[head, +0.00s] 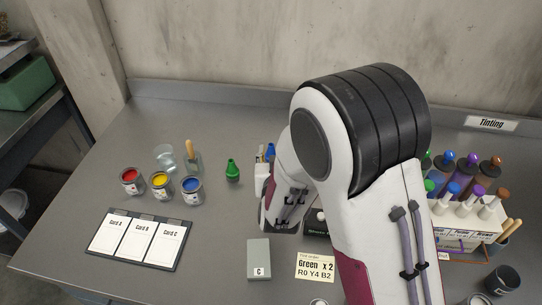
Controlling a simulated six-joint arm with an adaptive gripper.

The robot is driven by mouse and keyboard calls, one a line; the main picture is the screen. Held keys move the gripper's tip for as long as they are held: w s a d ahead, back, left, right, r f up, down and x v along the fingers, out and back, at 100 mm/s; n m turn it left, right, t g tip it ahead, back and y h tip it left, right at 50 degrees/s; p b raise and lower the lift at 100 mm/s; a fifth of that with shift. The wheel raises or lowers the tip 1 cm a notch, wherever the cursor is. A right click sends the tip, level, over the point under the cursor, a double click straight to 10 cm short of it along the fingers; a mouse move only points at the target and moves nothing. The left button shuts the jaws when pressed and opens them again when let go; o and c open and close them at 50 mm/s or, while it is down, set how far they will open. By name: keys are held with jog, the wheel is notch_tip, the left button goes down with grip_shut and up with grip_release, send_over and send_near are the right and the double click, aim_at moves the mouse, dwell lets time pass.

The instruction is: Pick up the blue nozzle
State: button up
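A small blue tip (270,151) shows just left of my arm at the back middle of the table, beside a small white holder. It may be the blue nozzle, but my arm covers much of that spot and I cannot tell its full shape. A green nozzle-shaped piece (232,171) stands upright on the table to its left. My arm fills the middle and right of the head view. My gripper cannot be made out; the arm hides it or it is outside the view.
A card board (183,252) lies in front. A grey block marked C (258,259) and an order card (314,268) lie centre. A bottle rack (467,223) stands right.

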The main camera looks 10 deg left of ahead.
aim_at(271, 147)
jog(key=shift+x, duration=1.3)
jog(key=shift+w+f, duration=0.1)
jog(key=shift+f, duration=0.05)
jog(key=shift+w+a+f, duration=0.2)
jog(key=shift+w+f, duration=0.25)
jog(key=shift+w+a+f, duration=0.2)
jog(key=shift+w+f, duration=0.25)
jog(key=shift+w, duration=0.05)
jog(key=shift+x, duration=1.2)
grip_shut()
